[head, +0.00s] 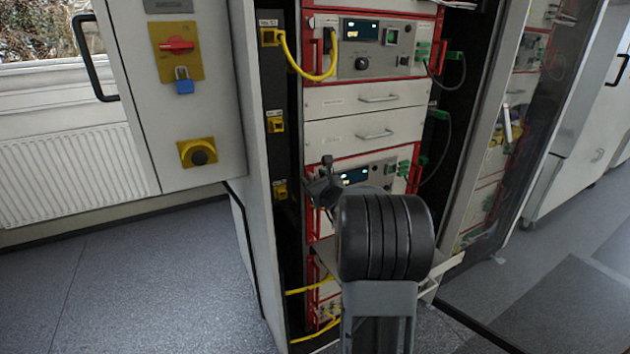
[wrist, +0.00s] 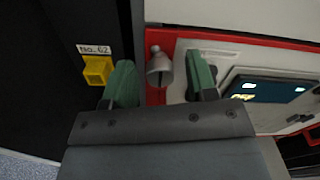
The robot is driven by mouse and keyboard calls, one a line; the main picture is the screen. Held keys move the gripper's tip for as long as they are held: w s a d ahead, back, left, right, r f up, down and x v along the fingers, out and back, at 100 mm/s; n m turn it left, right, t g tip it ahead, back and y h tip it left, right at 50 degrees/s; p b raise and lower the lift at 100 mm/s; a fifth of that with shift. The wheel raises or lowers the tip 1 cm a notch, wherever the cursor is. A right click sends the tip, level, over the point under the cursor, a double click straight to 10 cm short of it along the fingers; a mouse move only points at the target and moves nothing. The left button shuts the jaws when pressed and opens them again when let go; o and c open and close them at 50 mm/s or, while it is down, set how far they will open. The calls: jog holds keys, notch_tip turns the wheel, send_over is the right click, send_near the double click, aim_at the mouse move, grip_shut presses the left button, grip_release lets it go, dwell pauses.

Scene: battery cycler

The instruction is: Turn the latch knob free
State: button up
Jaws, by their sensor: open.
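In the wrist view a small grey latch knob (wrist: 159,68) sits at the red-edged left side of a light grey instrument front (wrist: 225,52). My gripper (wrist: 161,82) is open, with one green finger on each side of the knob. Gaps show between the knob and both fingers, so neither appears to touch it. I cannot tell how deep the fingers reach along it. In the head view my gripper (head: 323,184) is at the left edge of the lower instrument with a lit display (head: 353,176). The knob is hidden there behind my gripper and arm.
A yellow socket (wrist: 97,70) with a label is left of the fingers. The rack holds drawers (head: 375,134) and an upper instrument (head: 377,48) with a yellow cable (head: 308,74). A grey cabinet door with a red switch (head: 176,45) is at left. Floor (head: 120,275) is clear at lower left.

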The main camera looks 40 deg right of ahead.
jog(key=c, duration=0.9)
jog(key=shift+f, duration=0.1)
jog(key=shift+b, duration=0.5)
jog(key=n+b, duration=1.8)
jog(key=b, duration=0.8)
